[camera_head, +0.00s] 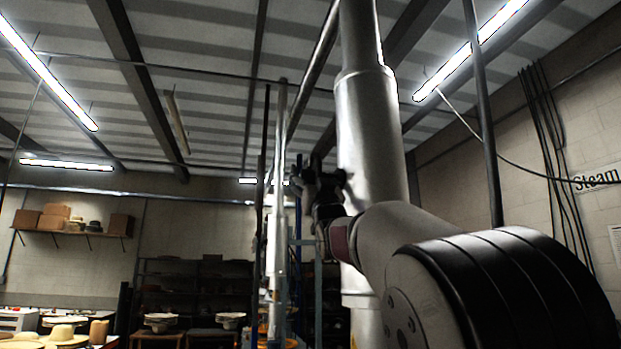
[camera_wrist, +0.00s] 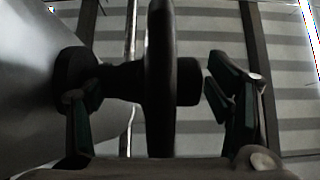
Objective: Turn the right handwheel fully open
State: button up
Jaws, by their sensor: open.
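A dark handwheel (camera_wrist: 160,60) stands edge-on in the middle of the wrist view. Its hub and stem (camera_wrist: 118,78) run left to a large silvery pipe (camera_wrist: 35,85). My gripper (camera_wrist: 150,92) is open, with one finger on each side of the wheel; the left finger is close to the stem and the right one is apart from the hub's end. I see no firm hold on the wheel. In the head view my gripper (camera_head: 322,182) is at the thick vertical pipe (camera_head: 370,130), where wheel and fingers merge into one dark shape. The wheel's lower part is hidden by my gripper.
A thinner vertical pipe (camera_head: 278,220) stands left of my gripper. A dark rod (camera_head: 483,120) and a hanging cable (camera_head: 480,135) are at the right.

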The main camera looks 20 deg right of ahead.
jog(key=c, duration=1.2)
jog(key=shift+s+r+g+p, duration=0.1)
jog(key=shift+r+g+p, duration=0.1)
jog(key=shift+g+p, duration=0.15)
jog(key=shift+s+r+g+p, duration=0.1)
jog(key=shift+g+p, duration=0.75)
jog(key=shift+p, duration=0.35)
jog(key=g+p, duration=0.3)
jog(key=p, duration=0.2)
jog(key=shift+d, duration=0.15)
jog(key=shift+w+g+p, duration=0.25)
jog(key=shift+g+p, duration=0.1)
jog(key=shift+g, duration=0.65)
jog(key=shift+f+g, duration=0.25)
jog(key=shift+g, duration=0.05)
jog(key=shift+g+b, duration=0.7)
jog(key=shift+b, duration=0.25)
